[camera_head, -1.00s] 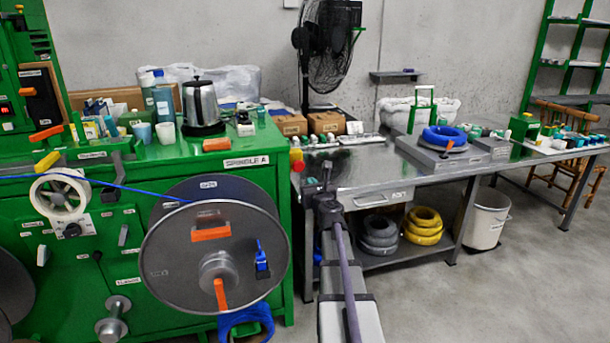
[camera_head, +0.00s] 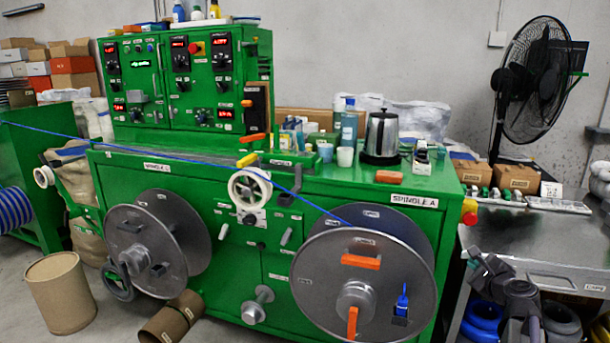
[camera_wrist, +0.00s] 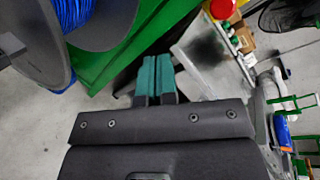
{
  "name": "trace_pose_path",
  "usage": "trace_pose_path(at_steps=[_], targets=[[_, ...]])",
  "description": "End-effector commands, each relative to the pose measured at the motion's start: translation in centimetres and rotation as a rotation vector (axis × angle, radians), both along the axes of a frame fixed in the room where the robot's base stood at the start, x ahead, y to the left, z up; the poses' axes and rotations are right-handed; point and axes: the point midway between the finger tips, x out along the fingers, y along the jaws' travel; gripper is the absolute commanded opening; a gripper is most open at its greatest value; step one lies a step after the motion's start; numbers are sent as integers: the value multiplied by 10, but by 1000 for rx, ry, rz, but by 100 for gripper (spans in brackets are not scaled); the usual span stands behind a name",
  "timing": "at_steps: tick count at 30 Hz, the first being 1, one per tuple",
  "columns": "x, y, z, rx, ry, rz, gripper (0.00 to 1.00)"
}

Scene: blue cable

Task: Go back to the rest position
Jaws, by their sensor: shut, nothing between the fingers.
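My gripper shows in the wrist view (camera_wrist: 155,75) with its two teal fingers side by side, shut and empty, above grey floor. The blue cable (camera_head: 110,146) runs from the left edge, past a white roller (camera_head: 250,190), to the large grey spool (camera_head: 355,287) marked SPINDLE A. In the wrist view, a spool wound with blue cable (camera_wrist: 72,12) fills the upper left, apart from the fingers.
The green machine (camera_head: 330,185) fills the middle, with a kettle (camera_head: 381,136) and bottles on top. A second spool (camera_head: 150,243) is left. A brown drum (camera_head: 61,292) stands on the floor. The metal table (camera_head: 525,240) and fan (camera_head: 530,80) are right.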

Motion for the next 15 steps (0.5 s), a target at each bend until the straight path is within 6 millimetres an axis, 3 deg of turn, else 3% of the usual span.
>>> trace_pose_path(at_steps=[5, 7, 12, 15], targets=[[-22, 94, -52, -504, 273, 458, 0], [-41, 134, -76, -706, 381, 691, 0], [-106, 216, -122, -1110, 611, 1303, 0], [-145, 253, -133, -1274, 725, 1614, 0]])
